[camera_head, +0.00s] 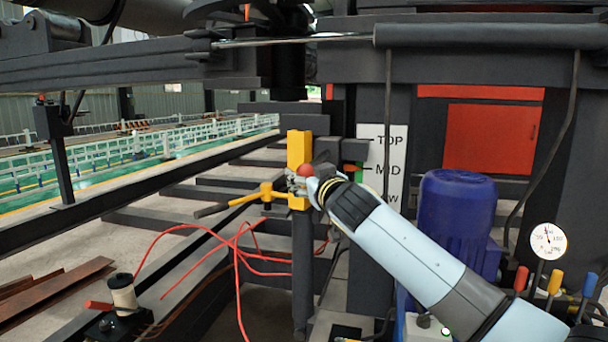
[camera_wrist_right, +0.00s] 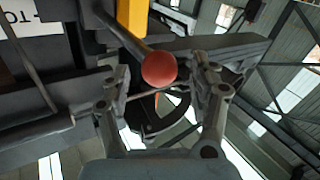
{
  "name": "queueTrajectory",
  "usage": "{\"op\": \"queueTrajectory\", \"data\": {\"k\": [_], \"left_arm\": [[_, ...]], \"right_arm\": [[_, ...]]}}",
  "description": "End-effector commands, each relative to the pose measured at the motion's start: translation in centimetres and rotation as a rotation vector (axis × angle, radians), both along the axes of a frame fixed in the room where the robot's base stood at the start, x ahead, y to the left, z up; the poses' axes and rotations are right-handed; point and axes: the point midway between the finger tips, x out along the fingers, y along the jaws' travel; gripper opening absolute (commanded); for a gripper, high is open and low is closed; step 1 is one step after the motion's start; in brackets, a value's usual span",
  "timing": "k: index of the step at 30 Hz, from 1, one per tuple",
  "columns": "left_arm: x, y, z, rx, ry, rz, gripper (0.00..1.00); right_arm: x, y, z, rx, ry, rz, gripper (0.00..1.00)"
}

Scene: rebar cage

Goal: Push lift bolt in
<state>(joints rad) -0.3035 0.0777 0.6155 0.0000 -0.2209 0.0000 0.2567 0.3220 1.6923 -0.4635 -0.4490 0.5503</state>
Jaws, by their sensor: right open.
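The lift bolt shows as a red ball knob (camera_head: 305,170) in front of the yellow upright bracket (camera_head: 299,148) in the head view. In the right wrist view the red knob (camera_wrist_right: 159,68) sits on the end of a dark rod. My right gripper (camera_head: 300,183) is at the knob, its arm coming in from the lower right. In the wrist view its fingers are apart, one on each side of the knob, with visible gaps. How far the bolt sits in the bracket cannot be told. My left gripper is out of view.
A yellow lever with a dark handle (camera_head: 213,210) sticks out left of the bracket. A white board (camera_head: 372,150) reading TOP and MID stands behind my right arm. Red cables (camera_head: 238,250) hang below. A blue motor (camera_head: 458,222) and coloured levers stand at the right.

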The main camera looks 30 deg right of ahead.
Motion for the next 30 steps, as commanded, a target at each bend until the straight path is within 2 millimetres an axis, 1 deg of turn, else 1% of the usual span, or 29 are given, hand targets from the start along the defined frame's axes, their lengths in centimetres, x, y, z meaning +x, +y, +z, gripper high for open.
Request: {"op": "queueTrajectory", "data": {"k": [1, 3, 6, 9, 16, 30], "left_arm": [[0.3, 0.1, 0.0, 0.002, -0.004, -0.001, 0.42], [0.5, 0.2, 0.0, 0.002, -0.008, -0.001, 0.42], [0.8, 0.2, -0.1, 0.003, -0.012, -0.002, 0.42], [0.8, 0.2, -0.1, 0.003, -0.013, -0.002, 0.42], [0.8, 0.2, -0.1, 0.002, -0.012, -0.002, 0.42], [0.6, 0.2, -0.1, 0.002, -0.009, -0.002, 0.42]], "right_arm": [[0.8, -0.2, 0.0, 0.002, 0.000, -0.001, 0.62], [1.6, -0.5, 0.0, 0.002, -0.001, 0.000, 0.62], [2.4, -0.7, 0.0, 0.001, 0.001, 0.000, 0.62], [2.7, -0.8, -0.1, 0.000, 0.001, 0.000, 0.62], [2.7, -0.8, -0.1, 0.000, 0.001, 0.001, 0.62], [2.7, -0.7, -0.1, 0.003, 0.001, 0.002, 0.00]]}}
